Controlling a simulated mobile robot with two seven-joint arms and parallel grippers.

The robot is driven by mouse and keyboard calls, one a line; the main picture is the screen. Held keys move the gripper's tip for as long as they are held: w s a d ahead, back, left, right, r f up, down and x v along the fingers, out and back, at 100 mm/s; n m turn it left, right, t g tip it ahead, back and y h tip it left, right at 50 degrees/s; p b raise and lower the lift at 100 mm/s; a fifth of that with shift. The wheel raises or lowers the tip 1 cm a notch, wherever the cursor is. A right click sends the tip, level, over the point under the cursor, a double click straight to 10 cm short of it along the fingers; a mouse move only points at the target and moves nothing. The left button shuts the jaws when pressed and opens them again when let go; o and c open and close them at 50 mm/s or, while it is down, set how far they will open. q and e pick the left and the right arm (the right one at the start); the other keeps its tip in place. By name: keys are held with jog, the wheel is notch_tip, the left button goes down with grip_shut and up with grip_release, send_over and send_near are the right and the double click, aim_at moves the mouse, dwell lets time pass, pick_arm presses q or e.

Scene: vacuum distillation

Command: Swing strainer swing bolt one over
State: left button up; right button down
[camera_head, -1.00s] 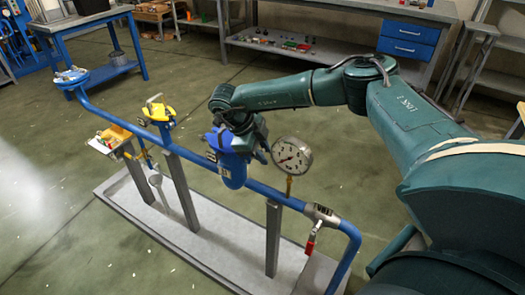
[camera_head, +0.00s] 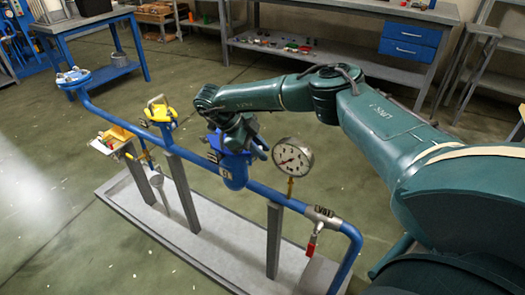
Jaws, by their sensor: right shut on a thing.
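The strainer (camera_head: 233,172) is a blue upright body on the blue pipe (camera_head: 270,192), left of the pressure gauge. My right arm comes in from the right, and its gripper (camera_head: 226,150) is down at the top of the strainer. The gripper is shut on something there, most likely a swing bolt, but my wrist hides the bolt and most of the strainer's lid. The fingertips are too small and covered to make out. My left gripper does not show.
A round pressure gauge (camera_head: 293,157) stands close right of my right wrist. A yellow-handled valve (camera_head: 160,111) is to the left, and a red-handled valve (camera_head: 314,238) is at lower right. Posts hold the pipe over a grey tray (camera_head: 128,205). Workbenches stand behind.

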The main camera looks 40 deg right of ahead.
dwell(0.3)
jog(key=c, duration=1.6)
grip_release()
jog(key=v, duration=1.3)
jog(key=shift+a, duration=0.15)
jog(key=shift+w, duration=0.15)
